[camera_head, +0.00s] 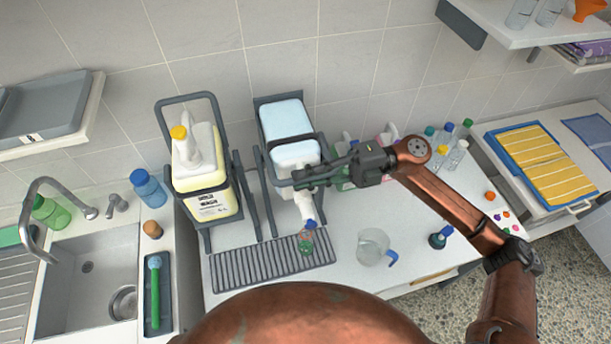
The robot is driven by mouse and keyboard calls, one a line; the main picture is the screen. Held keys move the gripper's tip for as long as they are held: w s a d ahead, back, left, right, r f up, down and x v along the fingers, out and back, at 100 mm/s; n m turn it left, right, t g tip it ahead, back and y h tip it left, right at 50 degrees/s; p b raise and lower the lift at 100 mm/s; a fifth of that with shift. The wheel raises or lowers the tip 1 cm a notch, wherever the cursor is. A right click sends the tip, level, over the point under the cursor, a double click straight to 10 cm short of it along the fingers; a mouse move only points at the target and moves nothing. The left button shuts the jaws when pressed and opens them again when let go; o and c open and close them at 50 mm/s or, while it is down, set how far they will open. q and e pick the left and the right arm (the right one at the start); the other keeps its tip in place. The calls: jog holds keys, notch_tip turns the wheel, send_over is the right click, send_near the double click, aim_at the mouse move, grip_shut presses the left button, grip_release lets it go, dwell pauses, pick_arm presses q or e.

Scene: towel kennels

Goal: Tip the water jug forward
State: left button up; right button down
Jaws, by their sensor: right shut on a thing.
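The water jug (286,119), pale blue and white, sits in a dark tipping cradle (262,165) against the tiled wall. It leans forward, with its white neck (305,205) pointing down at the front. A small bottle (307,243) with blue and green parts stands below the neck on the grey drip grate (265,265). My right gripper (300,177) reaches in from the right and is shut at the jug's front, apparently on the cradle's bar; the exact contact is hidden by the fingers. My left gripper is not in view.
A yellow-filled jug (208,205) stands upright in a second cradle to the left. A clear pitcher (373,246) with a blue handle and a small dark blue-capped bottle (440,237) stand to the right. Several bottles stand behind my right arm. The sink (90,270) is at left.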

jog(key=c, duration=1.9)
grip_release()
jog(key=shift+s+f, duration=0.1)
jog(key=shift+f, duration=0.15)
jog(key=shift+c, duration=0.2)
jog(key=v, duration=1.2)
jog(key=shift+d, duration=0.1)
